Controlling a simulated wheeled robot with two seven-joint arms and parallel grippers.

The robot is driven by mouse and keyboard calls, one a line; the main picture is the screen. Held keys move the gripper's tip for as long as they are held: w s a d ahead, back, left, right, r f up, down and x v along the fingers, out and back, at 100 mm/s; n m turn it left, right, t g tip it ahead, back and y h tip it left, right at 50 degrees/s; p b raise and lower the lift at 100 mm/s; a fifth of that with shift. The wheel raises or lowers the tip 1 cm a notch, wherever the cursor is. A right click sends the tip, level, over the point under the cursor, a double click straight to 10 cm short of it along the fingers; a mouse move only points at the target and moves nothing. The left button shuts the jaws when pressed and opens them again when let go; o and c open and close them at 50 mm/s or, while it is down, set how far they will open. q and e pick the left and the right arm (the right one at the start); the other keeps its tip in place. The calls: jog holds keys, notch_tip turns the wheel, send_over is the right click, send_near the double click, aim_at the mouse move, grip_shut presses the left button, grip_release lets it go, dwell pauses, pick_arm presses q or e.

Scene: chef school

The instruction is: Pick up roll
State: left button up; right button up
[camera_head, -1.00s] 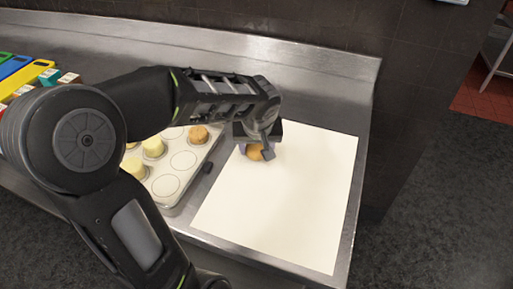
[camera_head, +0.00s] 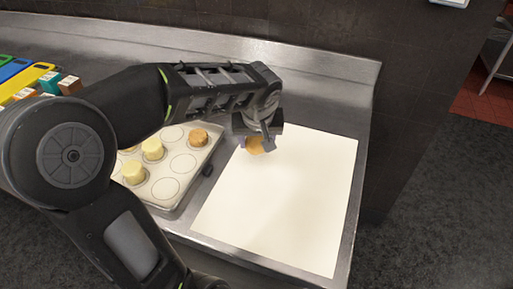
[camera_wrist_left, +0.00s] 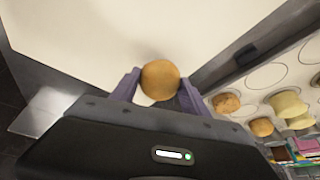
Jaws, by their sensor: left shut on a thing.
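The roll (camera_head: 255,146) is a round golden-brown bun. My left gripper (camera_head: 256,143) is shut on it above the upper left part of the white sheet (camera_head: 285,205). In the left wrist view the roll (camera_wrist_left: 160,80) sits between the two purple-grey fingertips of the left gripper (camera_wrist_left: 158,88). The gripper body hides the top of the roll in the head view. How far the roll is above the sheet is hard to tell. My right gripper is not in view.
Coloured boards (camera_head: 25,77) lie at the far left. A dark wall rises behind the steel counter (camera_head: 330,72).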

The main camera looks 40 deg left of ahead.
aim_at(257, 138)
pick_arm(q)
notch_tip(257, 138, up, 7)
jog(key=shift+f, duration=0.2)
dwell(0.6)
